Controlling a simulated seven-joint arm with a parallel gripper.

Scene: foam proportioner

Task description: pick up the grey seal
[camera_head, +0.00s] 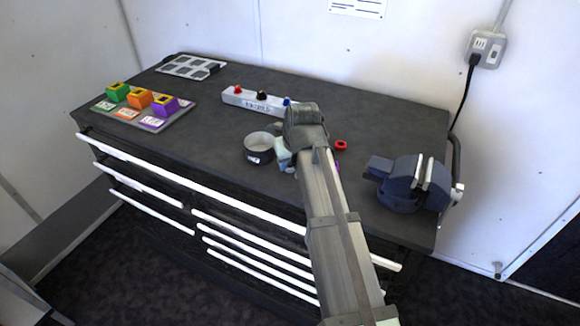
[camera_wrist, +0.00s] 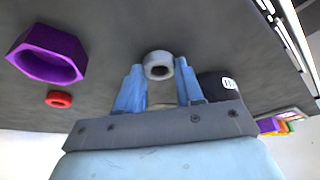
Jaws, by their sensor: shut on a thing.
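The grey seal (camera_wrist: 158,65) is a thick pale grey ring with a dark hole, seen in the wrist view between the tips of my gripper's blue fingers (camera_wrist: 159,72). My gripper is shut on it. The worktop fills the background behind the ring; I cannot tell how far the ring is from its surface. In the head view my gripper (camera_head: 285,158) is low over the worktop, just right of a round grey tin, and my arm hides the seal.
A red ring (camera_head: 341,145) and a purple hexagonal piece (camera_wrist: 48,52) lie nearby. A blue vise (camera_head: 410,185) is at right, a three-knob block (camera_head: 255,102) behind, and a tray of coloured blocks (camera_head: 180,113) at left.

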